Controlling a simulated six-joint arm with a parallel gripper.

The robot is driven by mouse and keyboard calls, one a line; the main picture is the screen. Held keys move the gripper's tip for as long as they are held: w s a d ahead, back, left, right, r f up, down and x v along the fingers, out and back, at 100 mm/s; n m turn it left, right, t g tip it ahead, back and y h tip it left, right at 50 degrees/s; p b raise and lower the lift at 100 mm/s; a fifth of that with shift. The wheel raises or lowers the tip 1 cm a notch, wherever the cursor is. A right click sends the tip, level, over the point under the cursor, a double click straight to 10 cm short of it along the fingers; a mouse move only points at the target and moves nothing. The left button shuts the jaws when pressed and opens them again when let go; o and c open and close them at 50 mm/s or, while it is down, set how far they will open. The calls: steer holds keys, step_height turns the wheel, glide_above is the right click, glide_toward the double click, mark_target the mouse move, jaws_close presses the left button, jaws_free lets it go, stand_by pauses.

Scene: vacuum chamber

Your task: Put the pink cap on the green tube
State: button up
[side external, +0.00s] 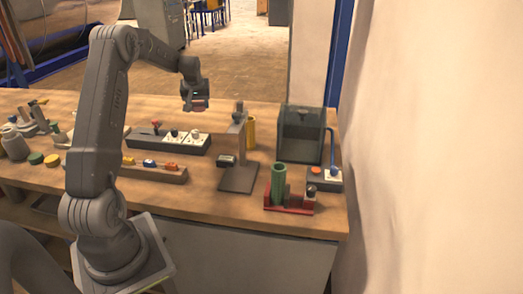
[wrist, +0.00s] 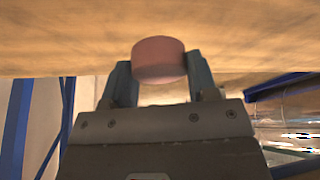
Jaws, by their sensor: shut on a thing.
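My gripper (wrist: 158,75) is shut on the pink cap (wrist: 159,58), which sits between the two fingertips in the wrist view. In the side external view my gripper (side external: 195,104) is raised above the back of the bench, and the cap is too small there to make out clearly. The green tube (side external: 278,183) stands upright in a red holder (side external: 289,208) near the front right edge of the bench. Its top shows no cap. My gripper is apart from the tube, to its left and farther back.
A stand with a grey base plate (side external: 238,180) and upright post is between my gripper and the tube. A yellow cylinder (side external: 251,132), a clear box (side external: 300,133) and a control box with an orange button (side external: 324,178) are nearby. A socket strip (side external: 168,139) and green and yellow caps lie left.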

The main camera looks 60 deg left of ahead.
step_height(320, 180, up, 14)
steer(key=w+d+m+t+h, duration=0.15)
steer(key=w+d, duration=0.25)
steer(key=d, duration=0.8)
steer(key=w+d+m+y, duration=0.1)
steer(key=w+d+m, duration=0.2)
steer(key=d, duration=1)
steer(key=s+d+m+h, duration=0.1)
steer(key=s+d+m, duration=0.1)
steer(key=d, duration=0.7)
steer(key=s+d+m+h, duration=0.1)
steer(key=s+d+m, duration=0.15)
steer(key=d, duration=0.75)
steer(key=shift+t, duration=0.45)
steer(key=f, duration=0.5)
steer(key=shift+s+d+f, duration=0.15)
steer(key=shift+s+f, duration=0.05)
steer(key=shift+s, duration=0.05)
steer(key=shift+f, duration=2.9)
steer(key=shift+f, duration=0.2)
